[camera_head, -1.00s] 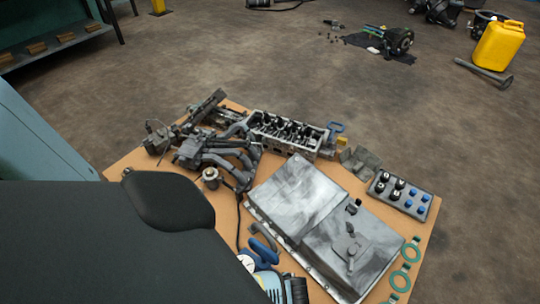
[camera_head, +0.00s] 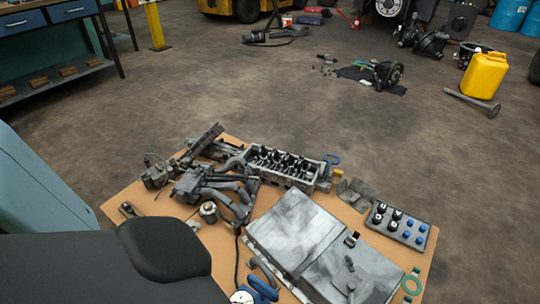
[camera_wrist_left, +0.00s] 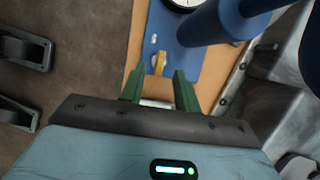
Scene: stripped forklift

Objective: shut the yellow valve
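In the left wrist view, a small yellow valve lever (camera_wrist_left: 160,63) stands on a flat blue plate (camera_wrist_left: 195,72) lying on the tan board. Blue cylindrical parts and a white round gauge (camera_wrist_left: 186,3) are above it. My left gripper (camera_wrist_left: 158,80) is open, its two green fingers spread toward the lever; the lever lies just beyond the gap between the tips, apparently untouched. In the head view, the gauge (camera_head: 242,297) and blue parts (camera_head: 262,288) show at the bottom edge; I cannot make out the lever beside them. My right gripper is in neither view.
A yellow jerrycan (camera_head: 485,75) stands on the otherwise largely open floor.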

